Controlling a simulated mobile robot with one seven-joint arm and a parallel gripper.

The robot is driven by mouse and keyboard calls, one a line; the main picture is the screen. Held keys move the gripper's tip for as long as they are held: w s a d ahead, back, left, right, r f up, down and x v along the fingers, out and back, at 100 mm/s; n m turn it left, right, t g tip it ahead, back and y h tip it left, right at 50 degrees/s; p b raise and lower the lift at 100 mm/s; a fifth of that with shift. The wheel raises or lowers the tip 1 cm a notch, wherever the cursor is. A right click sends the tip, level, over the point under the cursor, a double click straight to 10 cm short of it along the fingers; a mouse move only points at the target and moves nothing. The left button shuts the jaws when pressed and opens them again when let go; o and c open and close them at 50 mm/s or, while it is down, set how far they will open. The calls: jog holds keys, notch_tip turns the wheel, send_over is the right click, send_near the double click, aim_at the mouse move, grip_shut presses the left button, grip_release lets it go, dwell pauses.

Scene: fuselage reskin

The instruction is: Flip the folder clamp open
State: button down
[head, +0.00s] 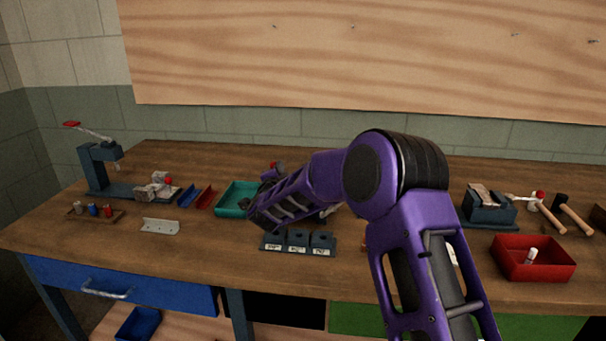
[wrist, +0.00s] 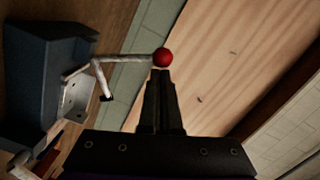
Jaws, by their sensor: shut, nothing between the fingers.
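The folder clamp's lever (wrist: 122,59) is a pale bent metal bar with a red ball knob (wrist: 162,57) at its end. It joins a dark blue-grey folder body (wrist: 38,75) at the left of the wrist view, beside a light metal plate with holes (wrist: 76,100). My gripper (wrist: 161,74) is shut and empty, its dark fingertips right at the red knob; whether they touch it I cannot tell. In the head view my purple forearm hides most of the folder, and a bit of red (head: 277,166) shows just behind my wrist.
A teal tray (head: 237,199) lies left of my wrist, and labelled dark blocks (head: 298,242) stand in front. A press (head: 98,168) stands far left. A blue-grey vise (head: 488,207), hammers (head: 571,213) and a red bin (head: 533,261) are at right.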

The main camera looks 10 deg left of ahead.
jog(key=a+f+n+p, duration=0.1)
jog(key=a+f+n, duration=0.3)
jog(key=n, duration=0.3)
jog(key=shift+a+g+h, duration=0.3)
jog(key=shift+a+h, duration=0.1)
jog(key=shift+a, duration=0.4)
jog(key=shift+w, duration=0.1)
